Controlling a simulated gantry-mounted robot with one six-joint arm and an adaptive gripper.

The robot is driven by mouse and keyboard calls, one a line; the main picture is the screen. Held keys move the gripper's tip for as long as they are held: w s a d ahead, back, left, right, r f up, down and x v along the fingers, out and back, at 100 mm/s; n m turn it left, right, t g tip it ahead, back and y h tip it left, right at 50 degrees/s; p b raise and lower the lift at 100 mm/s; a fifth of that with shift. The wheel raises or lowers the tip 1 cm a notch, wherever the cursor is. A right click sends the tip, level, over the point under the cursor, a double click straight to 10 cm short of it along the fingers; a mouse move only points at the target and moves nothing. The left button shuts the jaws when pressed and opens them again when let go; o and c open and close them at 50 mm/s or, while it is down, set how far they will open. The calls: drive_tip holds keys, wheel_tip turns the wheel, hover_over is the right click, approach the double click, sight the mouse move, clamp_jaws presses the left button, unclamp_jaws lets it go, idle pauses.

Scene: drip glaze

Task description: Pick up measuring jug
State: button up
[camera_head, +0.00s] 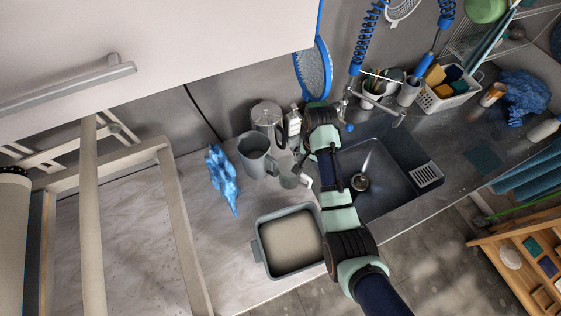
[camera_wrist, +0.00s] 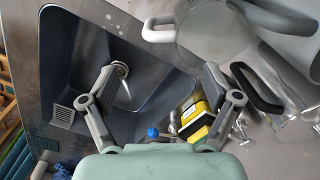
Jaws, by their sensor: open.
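In the head view the jug (camera_head: 289,177) is on the counter left of the sink, partly covered by my arm. My gripper (camera_wrist: 158,76) is open, with nothing between its fingers. It is over the sink's edge, and the jug's handle shows beyond the fingertips, apart from them. In the head view my arm hides most of the gripper.
A grey pitcher (camera_head: 257,157) and a clear vessel (camera_head: 267,115) stand close to the jug. The sink (camera_head: 383,182) is right of my arm. A yellow-labelled item (camera_wrist: 194,114) is near the right finger.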

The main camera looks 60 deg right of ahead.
sight(306, 176)
drive_tip(key=f, duration=0.2)
drive_tip(key=shift+s+a+f, duration=0.1)
drive_tip(key=shift+a+f, duration=0.1)
drive_tip(key=shift+f, duration=0.1)
drive_tip(key=f, duration=0.2)
drive_tip(key=a+f, duration=0.1)
drive_tip(key=f, duration=0.1)
drive_tip(key=shift+f, duration=0.15)
drive_tip(key=shift+w+d+f, duration=0.15)
drive_tip(key=shift+w+f, duration=0.05)
drive_tip(key=shift+f, duration=0.25)
drive_tip(key=shift+c, duration=0.2)
drive_tip(key=c, duration=1.6)
